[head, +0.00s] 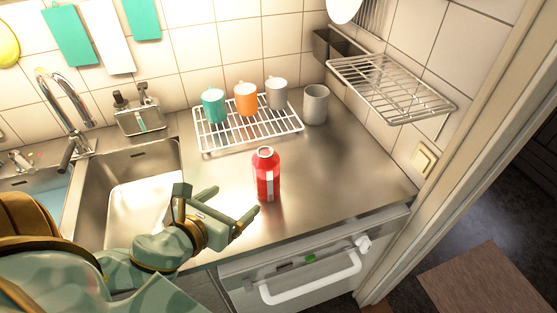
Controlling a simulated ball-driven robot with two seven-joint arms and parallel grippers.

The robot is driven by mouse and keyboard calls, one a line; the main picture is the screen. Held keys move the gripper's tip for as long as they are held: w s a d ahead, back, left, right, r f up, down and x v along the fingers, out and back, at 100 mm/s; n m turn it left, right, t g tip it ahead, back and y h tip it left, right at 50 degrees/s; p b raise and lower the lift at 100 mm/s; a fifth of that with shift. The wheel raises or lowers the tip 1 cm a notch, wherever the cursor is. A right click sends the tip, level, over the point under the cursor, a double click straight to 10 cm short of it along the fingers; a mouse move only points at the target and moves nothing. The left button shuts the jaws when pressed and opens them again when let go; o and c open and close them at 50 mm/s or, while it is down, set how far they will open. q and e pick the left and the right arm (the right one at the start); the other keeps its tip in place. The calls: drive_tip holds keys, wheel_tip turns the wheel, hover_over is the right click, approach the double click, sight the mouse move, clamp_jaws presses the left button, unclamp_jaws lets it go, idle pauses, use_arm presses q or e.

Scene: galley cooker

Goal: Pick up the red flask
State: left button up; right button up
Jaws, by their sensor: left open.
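The red flask (266,175) stands upright on the steel counter, with a pale cap on top and a white stripe down its front. My left gripper (236,204) is just to the left of the flask and a little nearer to me. Its two fingers are spread apart and point towards the upper right, with nothing between them. The nearer fingertip shows close to the flask's lower left side; I cannot tell whether it touches. My right gripper is not in view.
A wire rack (285,128) with a teal mug (213,106), an orange mug (245,99) and a grey mug (276,93) lies behind the flask. Another grey mug (315,104) stands beside it. The sink (130,200) is at left. The counter right of the flask is clear.

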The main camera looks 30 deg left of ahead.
sight(259, 181)
use_arm(q)
drive_tip(key=b+x, duration=0.1)
drive_tip(key=x, duration=0.5)
drive_tip(key=shift+w+f+b, duration=0.1)
drive_tip(key=shift+w+b, duration=0.1)
drive_tip(key=shift+b, duration=0.1)
drive_tip(key=x, duration=0.4)
drive_tip(key=shift+b, duration=0.35)
drive_tip(key=shift+w, duration=0.2)
drive_tip(key=b+x, duration=0.1)
drive_tip(key=x, duration=0.4)
drive_tip(key=shift+b, duration=0.4)
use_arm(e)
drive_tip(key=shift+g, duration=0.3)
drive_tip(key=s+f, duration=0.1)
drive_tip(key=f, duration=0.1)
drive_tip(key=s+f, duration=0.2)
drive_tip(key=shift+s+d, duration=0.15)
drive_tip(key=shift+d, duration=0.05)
use_arm(q)
drive_tip(key=c, duration=1.3)
